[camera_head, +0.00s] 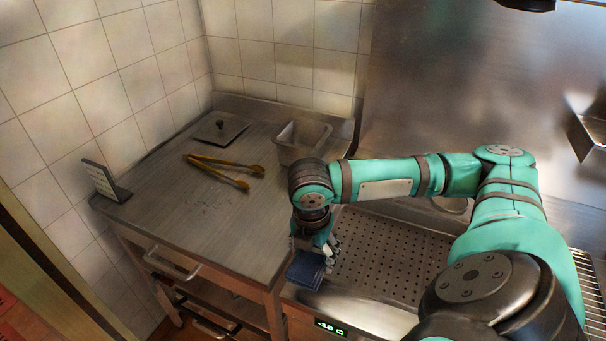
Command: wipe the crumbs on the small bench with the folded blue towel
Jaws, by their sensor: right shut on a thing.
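The folded blue towel (305,270) is dark blue and hangs under my right gripper (318,252), at the front edge between the small bench and the perforated tray. My right gripper is shut on the towel; its fingers are partly hidden by the wrist. The small bench (235,228) is a metal-topped table at the left. Small dark crumbs (213,203) lie on its top, left of the gripper and in front of the tongs. The towel is apart from the crumbs. My left gripper is not in view.
Brass-coloured tongs (225,170), a flat lid with a knob (220,130) and a metal pan (301,141) sit on the bench's back half. A small sign (104,181) stands at its left edge. A perforated tray (385,255) lies to the right. The bench's front is clear.

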